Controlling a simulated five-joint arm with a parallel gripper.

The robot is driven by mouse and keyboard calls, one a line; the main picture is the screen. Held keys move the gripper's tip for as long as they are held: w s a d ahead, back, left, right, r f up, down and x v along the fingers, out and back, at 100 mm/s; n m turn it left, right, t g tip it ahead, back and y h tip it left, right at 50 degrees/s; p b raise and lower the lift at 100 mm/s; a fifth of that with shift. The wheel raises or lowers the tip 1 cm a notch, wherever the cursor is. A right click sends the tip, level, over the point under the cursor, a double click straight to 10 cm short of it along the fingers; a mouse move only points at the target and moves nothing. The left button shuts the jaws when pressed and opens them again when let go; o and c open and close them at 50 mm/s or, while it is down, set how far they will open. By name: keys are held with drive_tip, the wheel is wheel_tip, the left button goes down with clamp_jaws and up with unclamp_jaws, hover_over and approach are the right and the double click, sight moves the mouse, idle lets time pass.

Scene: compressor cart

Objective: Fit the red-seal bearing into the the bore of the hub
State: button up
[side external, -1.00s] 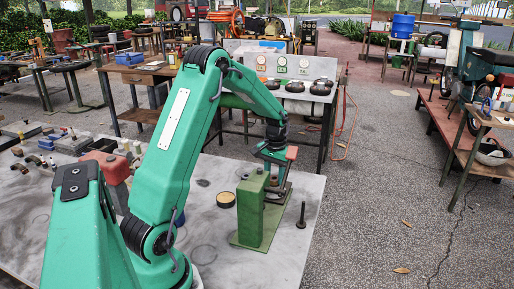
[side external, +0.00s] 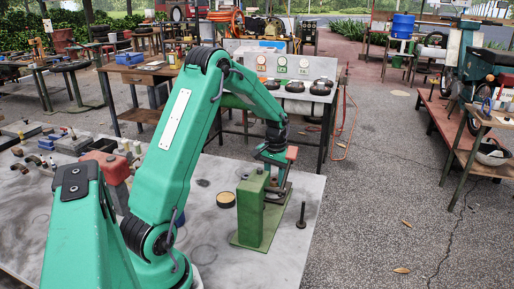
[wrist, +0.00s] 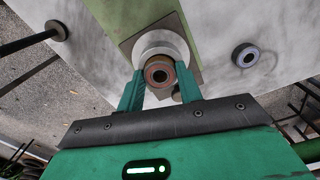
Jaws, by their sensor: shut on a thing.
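In the wrist view my gripper (wrist: 160,80) is shut on the red-seal bearing (wrist: 150,76), a small ring with a reddish face and dark centre. The hub (wrist: 160,39) is a pale round part just beyond it, and the bearing overlaps its lower edge in that view. I cannot tell whether they touch or whether the bearing is in the bore, which is hidden. In the side view my gripper (side external: 275,174) is low behind the green upright block (side external: 250,207), which partly covers it. The bearing and bore cannot be made out there.
The block stands on a green plate (side external: 262,239). A dark-rimmed round piece (side external: 226,199) lies left of it, and a black upright pin (side external: 300,215) stands right, near the table edge. Another ring with a bluish-grey face (wrist: 247,56) lies on the grey table (wrist: 285,25).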

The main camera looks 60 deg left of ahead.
sight(274, 179)
drive_tip(key=shift+r, duration=0.35)
idle(1.1)
drive_tip(key=shift+f, duration=0.45)
idle(2.0)
idle(0.5)
drive_tip(key=o, duration=1)
drive_tip(key=shift+c, duration=0.2)
drive_tip(key=shift+r, duration=0.15)
drive_tip(key=shift+r, duration=3.8)
